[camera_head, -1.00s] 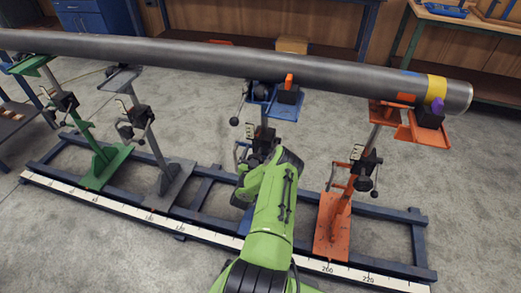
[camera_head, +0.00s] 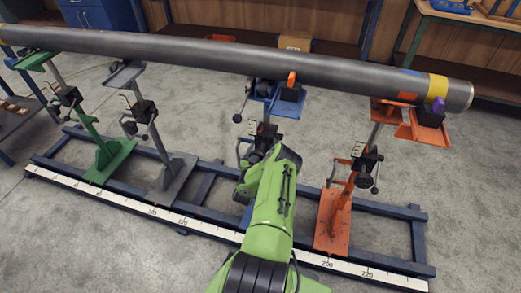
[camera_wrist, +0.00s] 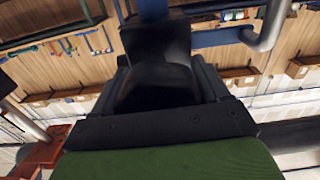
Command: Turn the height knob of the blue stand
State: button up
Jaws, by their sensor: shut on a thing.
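The blue stand (camera_head: 290,106) is under the long grey pipe (camera_head: 220,60), right of the picture's middle in the head view. Its upright, with a black clamp block (camera_head: 262,131), drops behind my green arm. My gripper (camera_head: 245,184) is beside the lower part of this stand, largely hidden by my own wrist. In the wrist view my gripper (camera_wrist: 160,82) is a dark shape, shut on a dark part that I take for the height knob. The knob itself cannot be made out clearly. A grey bent rod (camera_wrist: 268,28) shows close by at the upper right.
An orange stand (camera_head: 333,215) is close on the right, with a black clamp and handle. A grey stand (camera_head: 172,178) and a green stand (camera_head: 110,160) are to the left. All stand on a dark blue floor frame (camera_head: 413,240) with a white scale. Bare concrete lies in front.

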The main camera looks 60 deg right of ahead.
jog(key=n+p, duration=0.5)
jog(key=shift+r, duration=0.2)
jog(key=n+p, duration=0.3)
jog(key=n, duration=0.2)
jog(key=shift+w+f+n, duration=0.1)
jog(key=shift+n, duration=0.3)
jog(key=n+p, duration=0.1)
jog(key=n, duration=0.4)
jog(key=shift+w, duration=0.1)
jog(key=shift+f+n, duration=0.15)
jog(key=shift+n, duration=2.25)
jog(key=o, duration=1)
